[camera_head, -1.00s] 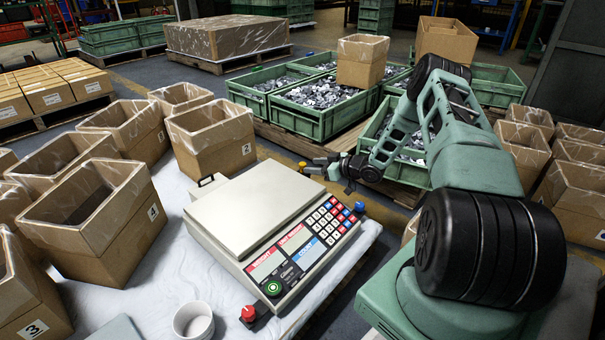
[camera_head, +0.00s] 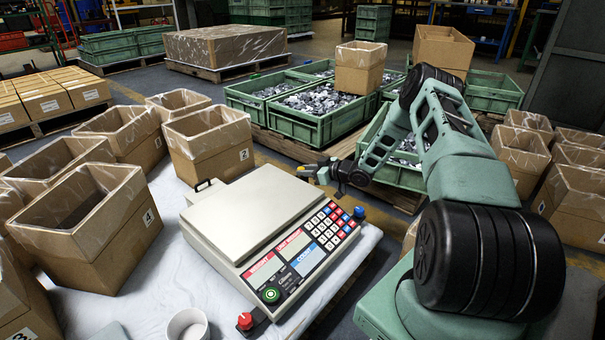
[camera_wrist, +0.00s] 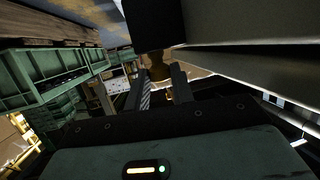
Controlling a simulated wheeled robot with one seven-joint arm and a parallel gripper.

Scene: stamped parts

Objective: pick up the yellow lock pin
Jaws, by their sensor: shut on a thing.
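My gripper (camera_head: 328,173) is at the end of my arm, held out past the right back edge of the scale. In the wrist view its two fingers (camera_wrist: 158,90) are shut on a brownish-yellow piece with a dark block in front of it. In the head view the yellow lock pin (camera_head: 323,175) shows as a small yellow patch at the fingers, with a dark end beyond it to the left. Much of the pin is hidden by the fingers or in shadow in the wrist view.
A scale (camera_head: 243,215) with a keypad stands on a white-covered table (camera_head: 185,265). Several open cardboard boxes (camera_head: 205,160) stand to its left and behind it. Green crates of metal parts (camera_head: 298,125) are behind my gripper. A white cup (camera_head: 187,325) is at the front.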

